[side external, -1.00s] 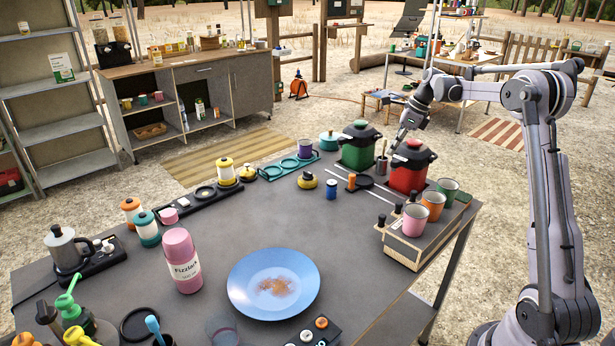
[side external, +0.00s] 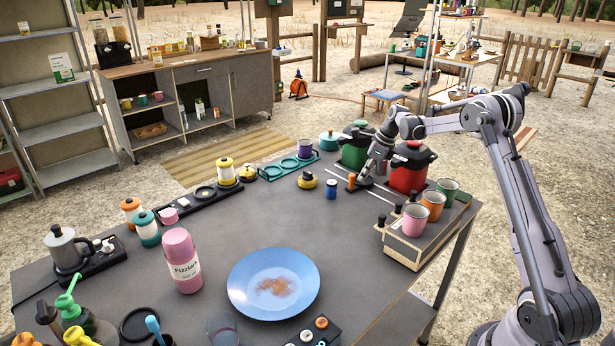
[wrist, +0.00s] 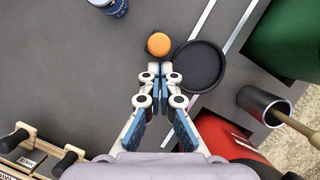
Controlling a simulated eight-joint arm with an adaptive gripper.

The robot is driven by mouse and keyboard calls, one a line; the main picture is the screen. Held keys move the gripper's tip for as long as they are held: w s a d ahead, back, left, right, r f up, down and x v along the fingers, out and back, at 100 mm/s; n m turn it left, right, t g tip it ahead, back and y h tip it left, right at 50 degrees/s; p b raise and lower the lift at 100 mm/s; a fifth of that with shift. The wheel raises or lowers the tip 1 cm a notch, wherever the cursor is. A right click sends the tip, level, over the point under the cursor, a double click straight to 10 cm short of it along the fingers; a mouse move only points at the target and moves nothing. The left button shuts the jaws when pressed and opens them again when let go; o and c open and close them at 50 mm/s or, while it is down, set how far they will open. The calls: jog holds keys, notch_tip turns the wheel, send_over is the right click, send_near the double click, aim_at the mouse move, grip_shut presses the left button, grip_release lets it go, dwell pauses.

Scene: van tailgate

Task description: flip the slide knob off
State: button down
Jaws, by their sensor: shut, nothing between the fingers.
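An orange round knob (wrist: 158,44) sits on a small dark base beside a round black dish (wrist: 199,67) in the wrist view. The knob also shows in the side external view (side external: 351,179), just left of my gripper (side external: 358,187). I cannot tell for sure that this is the slide knob, nor its setting. In the wrist view my gripper (wrist: 161,70) is shut and empty, its fingertips close to the knob and beside the dish's left rim. I cannot tell whether they touch. My gripper partly hides the dish in the side external view.
A green pot (side external: 354,157) and a red pot (side external: 403,180) stand close to my gripper. A wooden-sided box (side external: 401,250) with dark knobs and cups is nearer the camera. A blue can (side external: 331,190) stands left of the orange knob. Pale rails (wrist: 236,28) run along the table.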

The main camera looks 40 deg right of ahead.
jog(key=shift+w, duration=0.15)
jog(key=w, duration=0.7)
jog(key=shift+w, duration=0.3)
dwell(0.4)
jog(key=shift+s+d, duration=0.25)
jog(key=shift+s, duration=0.25)
jog(key=s, duration=0.1)
jog(key=s+d, duration=0.1)
jog(key=shift+s+d+r, duration=0.1)
jog(key=shift+s+d, duration=0.05)
jog(key=shift+s, duration=0.2)
jog(key=v, duration=2)
jog(key=shift+w, duration=0.15)
